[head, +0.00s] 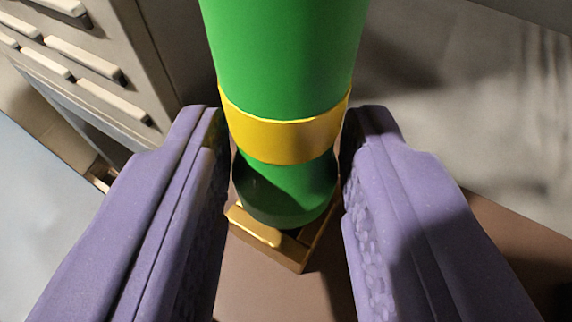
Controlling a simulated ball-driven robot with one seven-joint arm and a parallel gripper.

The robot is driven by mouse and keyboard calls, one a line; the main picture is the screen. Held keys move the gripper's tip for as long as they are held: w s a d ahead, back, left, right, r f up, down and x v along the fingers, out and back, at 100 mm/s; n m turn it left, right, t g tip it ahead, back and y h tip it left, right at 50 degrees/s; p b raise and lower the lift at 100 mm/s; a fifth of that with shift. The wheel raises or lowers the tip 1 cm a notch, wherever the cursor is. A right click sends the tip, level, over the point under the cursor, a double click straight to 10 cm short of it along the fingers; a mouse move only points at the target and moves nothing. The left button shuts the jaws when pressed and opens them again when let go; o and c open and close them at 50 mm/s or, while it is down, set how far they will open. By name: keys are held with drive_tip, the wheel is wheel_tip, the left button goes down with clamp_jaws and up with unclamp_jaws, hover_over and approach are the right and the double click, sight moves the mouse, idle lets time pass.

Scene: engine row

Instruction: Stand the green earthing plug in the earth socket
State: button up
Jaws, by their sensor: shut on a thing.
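The green earthing plug (284,58) with a yellow band fills the top middle of the head view. My gripper (290,125) has its two purple fingers on either side of the plug and is shut on it around the yellow band. The plug's lower end is in shadow, directly in line with a small square brass-coloured block (257,228), which looks like the earth socket. The plug hides the block's opening. I cannot tell whether the plug's end is inside the opening or just above it.
The block sits on a brown surface (262,295). A grey cabinet (125,60) with several pale handles stands at the upper left. Grey floor (450,110) shows at the right, with no objects seen on it.

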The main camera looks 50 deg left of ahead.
drive_tip(key=shift+f, duration=0.15)
drive_tip(key=o, duration=1.2)
